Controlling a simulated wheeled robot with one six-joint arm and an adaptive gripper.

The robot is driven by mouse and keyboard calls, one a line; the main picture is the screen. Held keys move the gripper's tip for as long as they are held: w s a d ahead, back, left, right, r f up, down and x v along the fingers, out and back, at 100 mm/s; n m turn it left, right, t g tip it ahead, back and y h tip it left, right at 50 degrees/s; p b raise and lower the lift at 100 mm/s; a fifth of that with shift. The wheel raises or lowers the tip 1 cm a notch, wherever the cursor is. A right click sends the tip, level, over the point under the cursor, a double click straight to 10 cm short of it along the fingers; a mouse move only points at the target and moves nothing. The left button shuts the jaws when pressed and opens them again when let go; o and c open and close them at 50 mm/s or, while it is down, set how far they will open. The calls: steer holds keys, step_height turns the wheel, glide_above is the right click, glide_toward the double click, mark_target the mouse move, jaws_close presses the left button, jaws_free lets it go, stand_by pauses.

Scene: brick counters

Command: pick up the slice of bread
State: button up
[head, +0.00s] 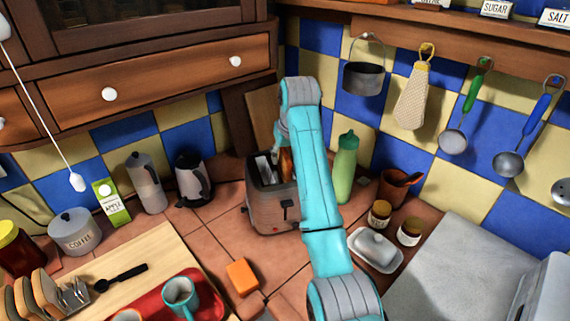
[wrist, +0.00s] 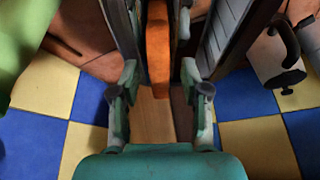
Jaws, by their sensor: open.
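A brown slice of bread (head: 287,162) stands upright in the top of the grey toaster (head: 262,203) in the head view, partly hidden by my arm. In the wrist view the slice of bread (wrist: 158,50) shows edge-on as an orange-brown strip. My gripper (wrist: 159,78) is open, with one finger on each side of the slice. A narrow gap shows on both sides, though contact farther down is hard to tell. In the head view my gripper is mostly hidden behind my arm at the toaster.
A green bottle (head: 346,168) stands close to the right of the toaster, and a dark kettle (head: 193,179) stands to its left. A white butter dish (head: 376,250) and jars are at right. A toast rack (head: 70,299) with several slices is at lower left.

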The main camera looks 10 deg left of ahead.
steer(key=shift+w+f, duration=0.1)
steer(key=shift+f, duration=0.2)
jaws_close()
steer(key=shift+r, duration=0.1)
